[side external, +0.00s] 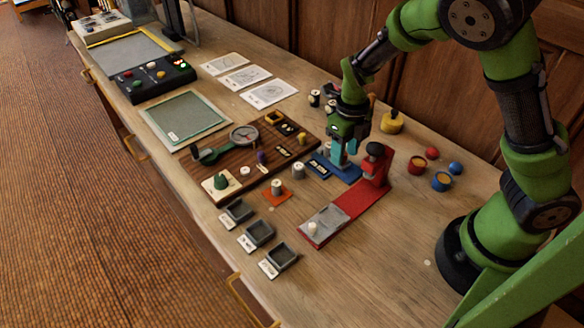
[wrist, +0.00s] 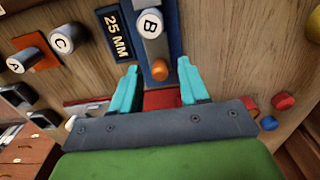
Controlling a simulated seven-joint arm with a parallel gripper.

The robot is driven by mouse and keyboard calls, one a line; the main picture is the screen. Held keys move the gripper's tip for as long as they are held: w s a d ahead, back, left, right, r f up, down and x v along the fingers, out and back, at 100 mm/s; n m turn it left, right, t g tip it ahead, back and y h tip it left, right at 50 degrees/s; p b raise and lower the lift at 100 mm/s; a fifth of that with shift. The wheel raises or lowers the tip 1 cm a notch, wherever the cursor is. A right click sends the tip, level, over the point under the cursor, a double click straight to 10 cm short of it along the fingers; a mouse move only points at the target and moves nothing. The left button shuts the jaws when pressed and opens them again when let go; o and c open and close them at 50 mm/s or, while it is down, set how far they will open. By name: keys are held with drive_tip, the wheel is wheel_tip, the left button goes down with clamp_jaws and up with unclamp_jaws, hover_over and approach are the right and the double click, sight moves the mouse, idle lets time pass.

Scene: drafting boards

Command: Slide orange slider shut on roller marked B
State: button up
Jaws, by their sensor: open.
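In the wrist view, the roller marked B (wrist: 150,24) shows its white lettered end on a grey strip in a blue fixture (wrist: 173,14). The orange slider (wrist: 160,70) has a rounded knob and sits just below the roller in the picture, with a small gap between them. My gripper (wrist: 158,65) is open, its cyan fingers on either side of the orange slider and apart from it. In the side view, my gripper (side external: 342,160) points down over the blue fixture (side external: 347,173). There the fingers hide the slider, and roller B is hard to make out.
A dark plate marked 25 MM (wrist: 115,33) lies left of the fixture. Rollers A (wrist: 22,60) and C (wrist: 62,43) stand farther left by an orange plate (wrist: 44,64). A red stand with a black knob (side external: 375,165) rises close to my gripper. Several grey trays (side external: 258,233) line the front.

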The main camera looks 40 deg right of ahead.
drive_tip(key=shift+r, duration=2.3)
drive_tip(key=shift+w+d+r+n+t+y, duration=0.1)
drive_tip(key=shift+w+r+n+t+y, duration=0.25)
drive_tip(key=shift+n, duration=0.35)
wheel_tip(320, 180, up, 3)
drive_tip(key=n+t+y, duration=0.1)
drive_tip(key=n, duration=0.3)
drive_tip(key=shift+w+n, duration=0.1)
drive_tip(key=shift+n, duration=0.2)
drive_tip(key=s+a+r+n+t, duration=0.1)
drive_tip(key=s+r+n, duration=0.5)
drive_tip(key=n, duration=0.7)
drive_tip(key=s+a+r+n+t, duration=0.1)
drive_tip(key=s+r+n+t, duration=0.3)
drive_tip(key=n, duration=0.9)
drive_tip(key=v, duration=0.3)
drive_tip(key=shift+s+a, duration=0.2)
drive_tip(key=shift+s, duration=0.35)
